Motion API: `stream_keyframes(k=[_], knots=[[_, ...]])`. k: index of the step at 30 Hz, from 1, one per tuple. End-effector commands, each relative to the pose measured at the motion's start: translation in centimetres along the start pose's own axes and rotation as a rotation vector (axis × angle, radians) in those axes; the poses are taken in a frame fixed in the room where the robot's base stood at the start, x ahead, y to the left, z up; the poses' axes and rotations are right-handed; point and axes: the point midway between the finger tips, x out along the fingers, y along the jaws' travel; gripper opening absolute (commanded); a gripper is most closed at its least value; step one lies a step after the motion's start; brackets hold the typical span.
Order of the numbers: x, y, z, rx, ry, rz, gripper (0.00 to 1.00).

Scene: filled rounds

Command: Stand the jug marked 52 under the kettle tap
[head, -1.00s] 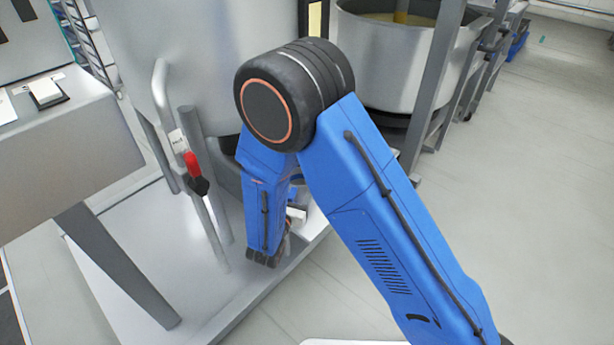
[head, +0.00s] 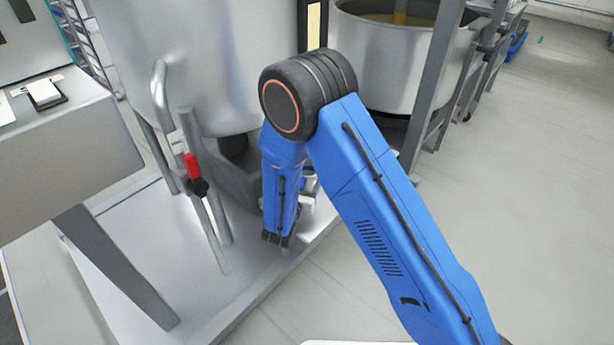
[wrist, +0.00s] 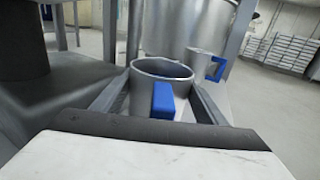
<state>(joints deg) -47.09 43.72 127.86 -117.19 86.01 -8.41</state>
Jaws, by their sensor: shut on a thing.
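In the wrist view, my gripper (wrist: 160,88) has its two grey fingers closed on either side of a round metal jug (wrist: 142,103). The jug is open at the top, looks empty inside, and has a blue handle facing me. No number shows on it, so I cannot tell whether it is 52. In the head view, my blue arm hides most of the gripper and the jug. The large steel kettle (head: 180,50) stands left of my arm. A red-handled fitting on a pipe (head: 193,165), perhaps its tap, is at the kettle's front.
In the wrist view, a second pale jug (wrist: 203,64) with a blue handle stands farther off to the right. A steel plinth (head: 150,235) lies under the kettle. Another steel pan (head: 385,65) and a grey post (head: 432,95) are behind my arm. The right floor is clear.

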Motion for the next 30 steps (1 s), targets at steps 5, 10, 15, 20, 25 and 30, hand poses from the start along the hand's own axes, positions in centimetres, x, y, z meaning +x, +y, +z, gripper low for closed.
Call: stream_keyframes(k=[5,10,15,20,25,30], knots=[[0.0,0.0,0.0,0.001,-0.001,0.000,0.36],[0.0,0.0,-0.2,0.000,-0.001,0.000,0.36],[0.0,0.0,-0.2,0.001,-0.001,0.000,0.85],[0.0,0.0,-0.2,0.001,-0.001,0.000,0.85],[-0.1,0.0,0.1,0.001,-0.001,0.000,0.85],[-2.3,0.1,0.0,-0.001,-0.001,0.003,0.85]])
